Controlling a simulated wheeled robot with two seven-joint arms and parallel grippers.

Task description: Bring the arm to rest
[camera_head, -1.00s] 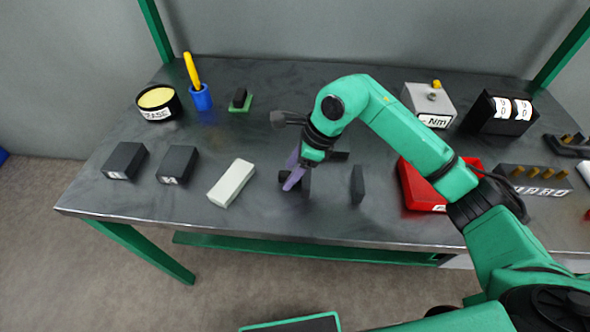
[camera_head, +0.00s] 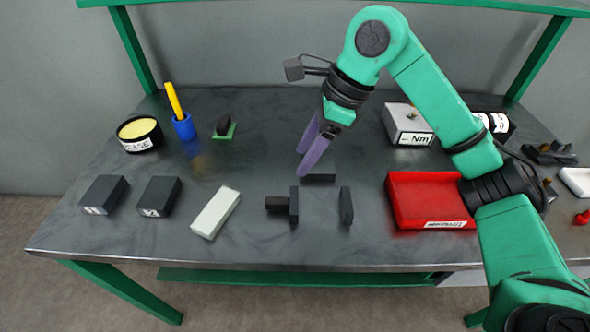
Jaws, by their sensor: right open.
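My right gripper (camera_head: 307,159) shows in the head view with two purple fingers spread apart and nothing between them. It hangs over the middle of the table (camera_head: 250,254), behind a dark fixture with a knob (camera_head: 293,205). The green right arm comes in from the right and bends down at the wrist. My left gripper is not in the head view.
A white block (camera_head: 215,212) and two dark blocks (camera_head: 103,195) (camera_head: 158,197) lie to the left. An upright dark plate (camera_head: 345,206) and a red tray (camera_head: 400,215) are to the right. A grease tin (camera_head: 139,133), a blue cup (camera_head: 184,127) and a grey Nm box (camera_head: 402,122) stand behind.

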